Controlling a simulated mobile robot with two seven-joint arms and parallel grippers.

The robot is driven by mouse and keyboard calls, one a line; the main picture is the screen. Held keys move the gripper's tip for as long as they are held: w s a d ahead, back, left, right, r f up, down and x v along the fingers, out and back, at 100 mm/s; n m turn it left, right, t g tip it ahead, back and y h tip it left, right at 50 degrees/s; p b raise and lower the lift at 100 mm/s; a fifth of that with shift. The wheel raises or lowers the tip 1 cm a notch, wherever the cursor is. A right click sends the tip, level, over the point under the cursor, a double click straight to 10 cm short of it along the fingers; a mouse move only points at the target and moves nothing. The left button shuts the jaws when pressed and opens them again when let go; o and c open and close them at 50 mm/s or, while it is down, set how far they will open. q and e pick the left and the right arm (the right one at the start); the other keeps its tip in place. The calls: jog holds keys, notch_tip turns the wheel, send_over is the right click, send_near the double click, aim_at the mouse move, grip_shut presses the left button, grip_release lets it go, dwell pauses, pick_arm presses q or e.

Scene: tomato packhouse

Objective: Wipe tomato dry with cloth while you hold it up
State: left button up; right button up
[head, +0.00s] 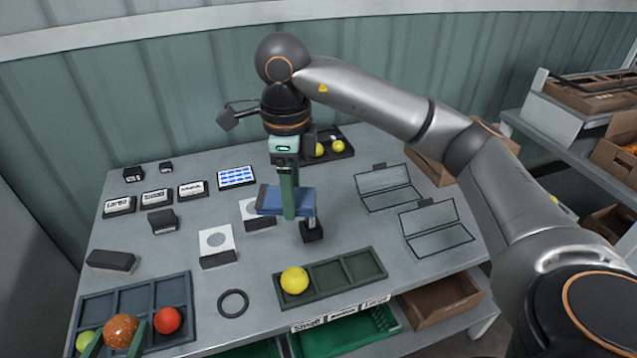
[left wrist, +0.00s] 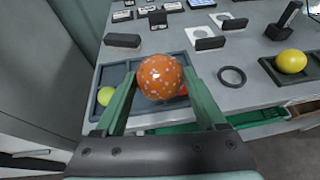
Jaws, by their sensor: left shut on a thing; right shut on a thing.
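An orange tomato (head: 121,331) dotted with pale drops is between the two green fingers of my left gripper (head: 120,343), at the lower left of the head view. The tomato shows large in the left wrist view (left wrist: 160,77), where the left gripper (left wrist: 162,95) is shut on it in front of the blue-grey tray. My right gripper (head: 289,195) is shut on a folded blue cloth (head: 268,202) above the middle of the table, well apart from the tomato.
The divided blue-grey tray (head: 176,290) at the left holds a red tomato (head: 167,320) and a green one (head: 88,342). A dark green tray (head: 330,276) at the front holds a yellow tomato (head: 294,280). A black ring (head: 233,303) lies between them. Wire frames (head: 388,188) stand at the right.

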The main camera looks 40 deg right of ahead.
jog(key=w+a+f, duration=0.1)
jog(key=w+a, duration=0.1)
jog(key=a, duration=0.7)
jog(key=w+a+f, duration=0.1)
jog(key=w+a, duration=0.1)
jog(key=a, duration=0.6)
send_near(111, 324)
jog(key=shift+s+d+f, duration=0.15)
jog(key=shift+s+d, duration=0.05)
jog(key=shift+d, duration=0.3)
jog(key=shift+s+d+f, duration=0.1)
jog(key=shift+s+d, duration=0.1)
jog(key=shift+d, duration=0.25)
jog(key=shift+s+a+f, duration=0.1)
jog(key=shift+a+f, duration=0.15)
jog(key=shift+a, duration=0.1)
jog(key=shift+f, duration=2.4)
jog(key=shift+f, duration=0.4)
jog(key=shift+s+d, duration=0.1)
jog(key=shift+d, duration=0.05)
jog(key=shift+s+d, duration=0.4)
jog(key=shift+d, duration=0.1)
jog(key=shift+w+a+f, duration=0.1)
jog(key=shift+w+a, duration=0.9)
jog(key=shift+a, duration=0.25)
